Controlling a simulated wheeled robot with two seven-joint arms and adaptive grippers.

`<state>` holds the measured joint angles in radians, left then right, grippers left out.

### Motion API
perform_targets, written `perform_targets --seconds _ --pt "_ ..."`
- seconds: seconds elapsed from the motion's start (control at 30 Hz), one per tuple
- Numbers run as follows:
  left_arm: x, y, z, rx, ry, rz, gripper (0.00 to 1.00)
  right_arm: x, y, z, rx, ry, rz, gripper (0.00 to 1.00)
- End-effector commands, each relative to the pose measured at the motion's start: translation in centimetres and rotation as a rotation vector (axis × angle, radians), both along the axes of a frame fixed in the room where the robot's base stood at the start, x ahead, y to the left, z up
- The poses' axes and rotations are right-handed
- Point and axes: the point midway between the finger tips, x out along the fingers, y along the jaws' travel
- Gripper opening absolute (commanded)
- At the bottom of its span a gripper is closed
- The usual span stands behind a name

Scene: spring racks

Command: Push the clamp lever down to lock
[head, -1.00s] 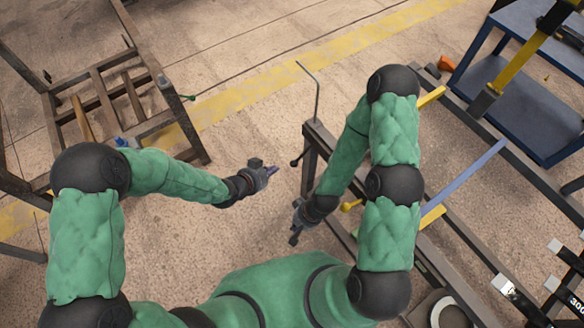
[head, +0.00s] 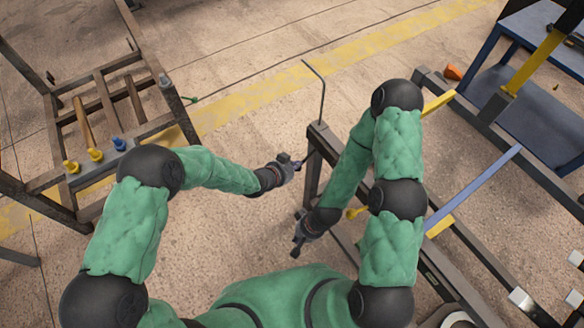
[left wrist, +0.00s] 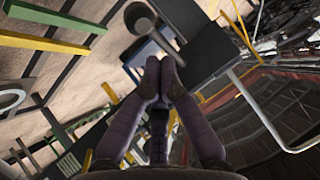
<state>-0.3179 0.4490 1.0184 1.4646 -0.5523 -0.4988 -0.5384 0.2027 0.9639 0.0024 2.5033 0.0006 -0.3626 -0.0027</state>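My left gripper (head: 299,162) is at the near end of the dark metal rack, at the height of its top rail. In the left wrist view its two purple fingers (left wrist: 159,78) come together at the tips with nothing visible between them. The clamp lever, a short dark bar with a black ball end, is mostly hidden behind the left fingertips in the head view; I cannot tell whether they touch it. My right gripper (head: 298,246) hangs lower, beside the rack's near side, with its fingers too small to read.
The dark rack (head: 318,180) carries a tall bent rod (head: 322,95) at its corner. A yellow-knobbed part (head: 354,212) is near my right forearm. A blue table (head: 530,110) stands at the upper right, another rack (head: 105,110) at the left. The floor between is clear.

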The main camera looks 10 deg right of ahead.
Motion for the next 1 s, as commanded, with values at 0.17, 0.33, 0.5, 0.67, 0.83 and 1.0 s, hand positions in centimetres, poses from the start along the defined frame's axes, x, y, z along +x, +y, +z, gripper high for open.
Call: perform_targets --seconds 0.17,0.33,0.5,0.67,0.83,1.0 --pt "0.6 0.0 -1.6 -0.001 -0.001 0.0 0.0 0.0 0.0 -0.8 0.0 0.0 0.0 0.0" --pt "0.7 0.0 -1.8 -0.001 -0.002 0.001 0.0 0.0 0.0 -0.9 0.0 0.0 0.0 0.0" --pt "0.7 0.0 -1.7 -0.001 -0.001 0.0 0.0 0.0 0.0 -0.9 0.0 0.0 0.0 0.0" --pt "0.7 0.1 -2.0 -0.001 -0.001 0.0 0.0 0.0 0.0 -1.1 0.0 0.0 0.0 0.0" --pt "0.8 0.2 -3.3 -0.001 0.0 0.001 0.0 0.0 0.0 -2.2 0.0 0.0 0.0 0.0" --pt "0.9 0.2 -3.6 -0.001 -0.001 0.0 0.0 0.0 0.0 -2.5 0.0 0.0 0.0 0.0"
